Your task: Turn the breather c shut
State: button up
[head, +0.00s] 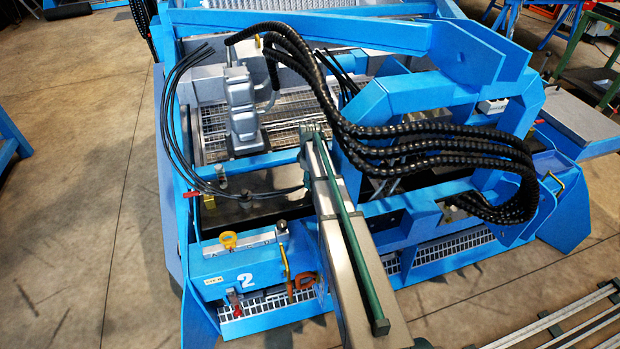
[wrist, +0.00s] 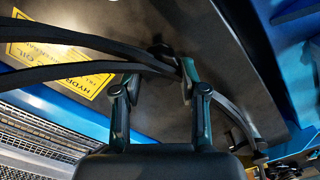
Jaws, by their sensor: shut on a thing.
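In the wrist view, my gripper (wrist: 160,75) is over a dark oil tank (wrist: 200,35) with a yellow hydraulic oil label (wrist: 62,68). Its two green-and-dark fingers stand apart, closed on a small dark cap-like part, the breather (wrist: 160,48). Black hoses cross between and beside the fingers and hide much of the grip. No letter shows on the breather and its turn angle cannot be told. In the head view, the tank (head: 255,208) shows at the left of my grey arm link, which hides my gripper there.
Thin black hoses (head: 178,130) loop over the tank's left side. Thick ribbed hoses (head: 410,155) hang at the right of my arm. A blue frame (head: 240,272) marked 2, with yellow and red handles, stands in front. Open floor (head: 75,200) lies at the left.

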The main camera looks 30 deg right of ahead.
jog(key=m+p, duration=0.1)
jog(key=m, duration=0.5)
jog(key=shift+d, duration=0.1)
jog(key=m+p, duration=0.1)
jog(key=m, duration=0.5)
jog(key=shift+d+m, duration=0.15)
jog(key=shift+m, duration=0.25)
jog(key=m, duration=0.5)
jog(key=shift+p, duration=0.3)
jog(key=m, duration=0.6)
jog(key=shift+s+d, duration=0.1)
jog(key=shift+m, duration=0.4)
jog(key=o, duration=1.1)
jog(key=shift+o, duration=0.2)
jog(key=shift+r, duration=0.1)
